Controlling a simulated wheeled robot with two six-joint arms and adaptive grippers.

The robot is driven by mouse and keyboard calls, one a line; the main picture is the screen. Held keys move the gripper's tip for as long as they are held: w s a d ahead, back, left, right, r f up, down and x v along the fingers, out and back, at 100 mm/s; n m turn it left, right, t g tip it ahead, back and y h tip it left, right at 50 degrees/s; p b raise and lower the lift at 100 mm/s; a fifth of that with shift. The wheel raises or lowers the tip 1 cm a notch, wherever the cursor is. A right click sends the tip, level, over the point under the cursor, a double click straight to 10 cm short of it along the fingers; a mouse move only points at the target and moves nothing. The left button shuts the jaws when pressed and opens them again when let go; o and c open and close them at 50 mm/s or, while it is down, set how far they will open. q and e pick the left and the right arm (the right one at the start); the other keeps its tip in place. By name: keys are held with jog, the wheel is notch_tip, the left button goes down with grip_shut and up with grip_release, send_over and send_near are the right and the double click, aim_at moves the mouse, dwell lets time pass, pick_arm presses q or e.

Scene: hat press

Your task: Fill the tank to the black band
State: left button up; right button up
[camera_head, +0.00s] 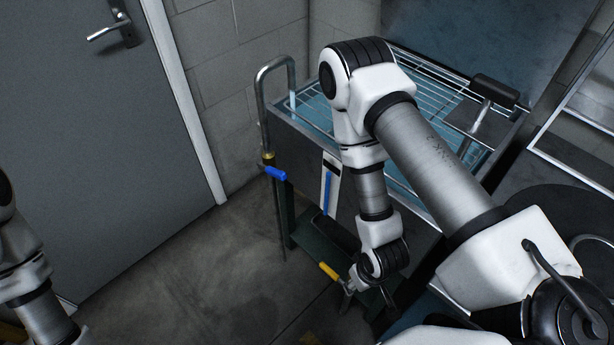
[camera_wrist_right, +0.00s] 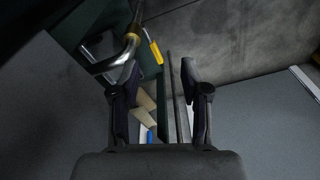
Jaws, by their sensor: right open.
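The tank (camera_head: 302,150) stands against the wall, with bluish water (camera_head: 318,112) under a wire rack. A hooked fill pipe (camera_head: 262,100) reaches over its left rim, with a pale streak below the spout. Its valve has a blue lever (camera_head: 275,173). The white gauge strip (camera_head: 333,160) on the tank front has a blue column (camera_head: 328,190) and a dark band near its top; the exact gap is too small to tell. A yellow lever (camera_head: 329,271) sits low on a pipe, also in the wrist view (camera_wrist_right: 156,52). My right gripper (camera_wrist_right: 158,100) is open and empty near this lever. My left gripper is outside the view.
A grey door (camera_head: 90,150) with a handle is at the left. Open concrete floor (camera_head: 190,260) lies between door and tank. A black-padded handle (camera_head: 494,90) stands at the tank's right end. My right arm hides part of the tank front.

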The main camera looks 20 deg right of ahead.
jog(key=w+a+n+t+y+b, duration=0.15)
jog(key=w+t, duration=0.25)
jog(key=w, duration=0.4)
jog(key=n+t+y+b, duration=0.2)
jog(key=t+y+b, duration=0.3)
jog(key=t+b, duration=1.1)
send_near(277, 174)
jog(key=w+r+g+b, duration=0.2)
jog(key=w+g+b, duration=0.2)
jog(key=shift+h, duration=0.25)
jog(key=x, duration=0.6)
jog(key=shift+w+a+f, duration=0.2)
jog(key=shift+w+f, duration=0.1)
jog(key=shift+w, duration=0.05)
grip_shut()
